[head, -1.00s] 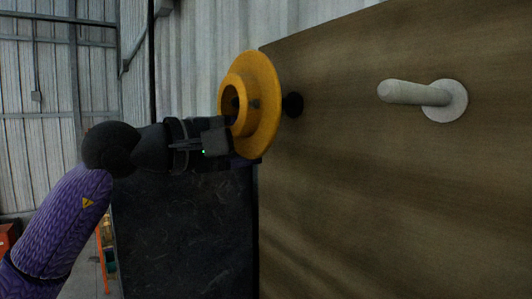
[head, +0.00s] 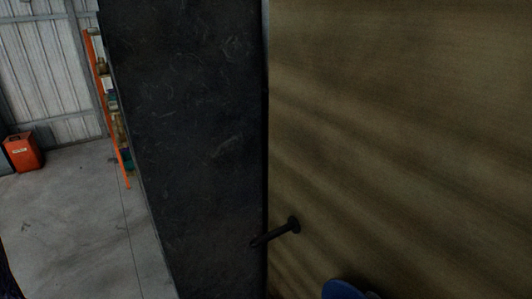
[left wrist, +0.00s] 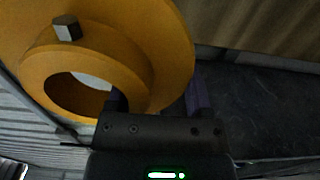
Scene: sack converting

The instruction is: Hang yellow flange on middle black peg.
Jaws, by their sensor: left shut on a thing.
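The yellow flange (left wrist: 165,50) fills the upper left of the left wrist view. It has a wide disc, a raised hub with an open bore, and a dark bolt on the hub. My left gripper (left wrist: 156,104) is shut on the flange's near side, with one finger at the bore. No peg shows through the visible bore. In the head view a black peg (head: 275,232) sticks out from the wooden board (head: 410,120), low near its left edge, with nothing on it. Whether it is the middle peg cannot be told. The flange and both grippers are outside the head view.
A blue object (head: 343,290) shows partly at the bottom edge, right of the peg. A tall dark panel (head: 190,120) stands left of the board. Further left are an orange rack (head: 108,105), a red container (head: 23,152) and open concrete floor (head: 85,225).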

